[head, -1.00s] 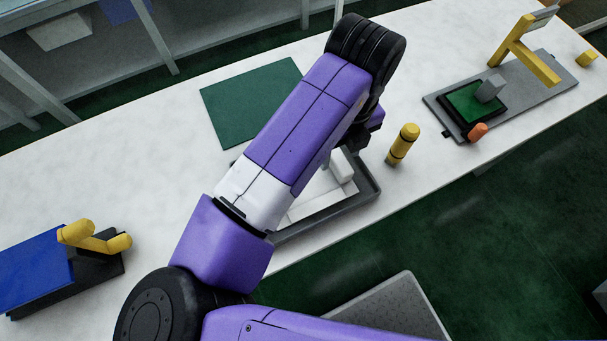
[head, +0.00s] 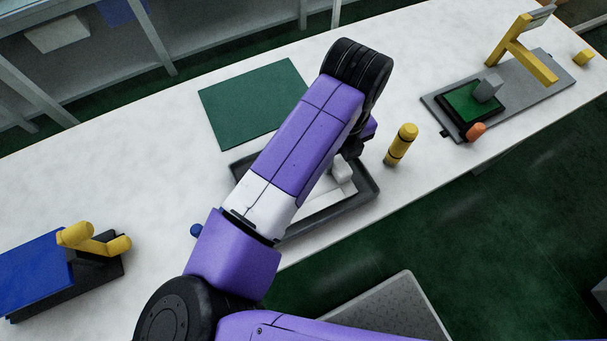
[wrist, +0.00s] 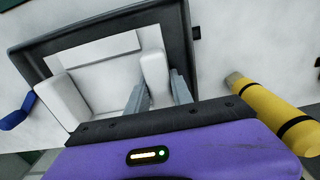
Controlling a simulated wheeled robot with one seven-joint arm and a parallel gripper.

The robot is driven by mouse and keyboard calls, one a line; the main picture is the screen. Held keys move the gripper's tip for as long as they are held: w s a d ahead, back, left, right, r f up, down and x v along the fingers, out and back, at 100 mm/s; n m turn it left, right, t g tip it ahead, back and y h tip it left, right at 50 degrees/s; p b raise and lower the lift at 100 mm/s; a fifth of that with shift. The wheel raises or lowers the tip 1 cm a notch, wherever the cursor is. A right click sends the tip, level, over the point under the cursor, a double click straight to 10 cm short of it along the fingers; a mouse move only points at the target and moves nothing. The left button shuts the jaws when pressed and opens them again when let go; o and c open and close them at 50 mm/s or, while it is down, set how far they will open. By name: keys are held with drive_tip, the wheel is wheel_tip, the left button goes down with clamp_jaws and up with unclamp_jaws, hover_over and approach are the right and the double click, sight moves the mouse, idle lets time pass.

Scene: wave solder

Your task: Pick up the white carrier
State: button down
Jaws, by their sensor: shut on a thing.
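The white carrier (wrist: 95,85) lies in a dark grey tray (wrist: 25,58), with a raised white block at each side and a flat pale panel between. It shows partly in the head view (head: 343,174), where my arm covers much of it. In the wrist view my gripper (wrist: 158,82) has one finger on each side of the right-hand white block and is shut on it. The lower ends of the carrier are hidden behind my wrist. I cannot tell whether the carrier is clear of the tray floor.
A yellow post with black bands (head: 401,145) stands just right of the tray. A green mat (head: 245,105) lies behind it. A grey fixture plate (head: 530,95) is at the right, and a blue block with yellow handles (head: 35,270) at the left. The tray is near the table's front edge.

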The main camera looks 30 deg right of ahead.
drive_tip(key=shift+r, duration=0.15)
wheel_tip(320, 180, up, 20)
drive_tip(key=p, duration=0.1)
idle(0.5)
drive_tip(key=shift+s+d+p, duration=0.1)
drive_tip(key=shift+d+p, duration=0.05)
drive_tip(key=shift+p, duration=0.3)
idle(0.4)
drive_tip(key=shift+p, duration=0.3)
